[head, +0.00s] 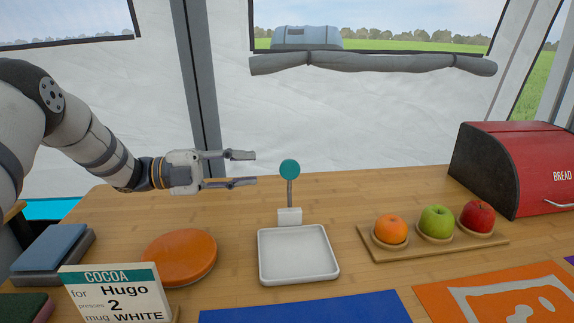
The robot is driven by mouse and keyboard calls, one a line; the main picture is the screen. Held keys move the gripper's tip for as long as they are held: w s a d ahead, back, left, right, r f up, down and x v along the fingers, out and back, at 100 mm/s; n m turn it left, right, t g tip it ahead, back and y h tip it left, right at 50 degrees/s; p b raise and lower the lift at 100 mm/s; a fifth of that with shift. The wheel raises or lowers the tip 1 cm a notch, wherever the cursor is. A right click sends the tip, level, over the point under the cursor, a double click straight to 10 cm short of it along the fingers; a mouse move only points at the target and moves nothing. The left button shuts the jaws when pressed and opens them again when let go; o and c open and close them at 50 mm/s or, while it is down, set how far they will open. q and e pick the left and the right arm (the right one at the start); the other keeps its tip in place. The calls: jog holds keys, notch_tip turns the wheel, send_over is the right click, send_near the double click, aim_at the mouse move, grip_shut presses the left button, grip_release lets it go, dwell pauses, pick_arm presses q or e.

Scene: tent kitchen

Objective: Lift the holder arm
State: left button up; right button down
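The holder arm (290,193) appears to be a thin grey rod with a round teal knob (289,169) on top. It stands nearly upright from a small white block (289,217) at the back edge of a shallow white tray (264,270). My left gripper (243,169) comes in from the left with its two fingers spread apart, one above the other. It is open and empty. Its fingertips point toward the knob and appear to its left, with a visible gap between. My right gripper is not in view.
An orange disc (180,257), a cocoa sign (116,296) and a blue-topped block (50,248) are at the left. A wooden fruit board (434,249) and red bread box (520,167) are at the right. A blue mat (305,310) lies in front. The table behind the knob is clear.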

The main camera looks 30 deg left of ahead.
aim_at(288, 166)
pick_arm(q)
jog(key=x, duration=0.9)
grip_shut()
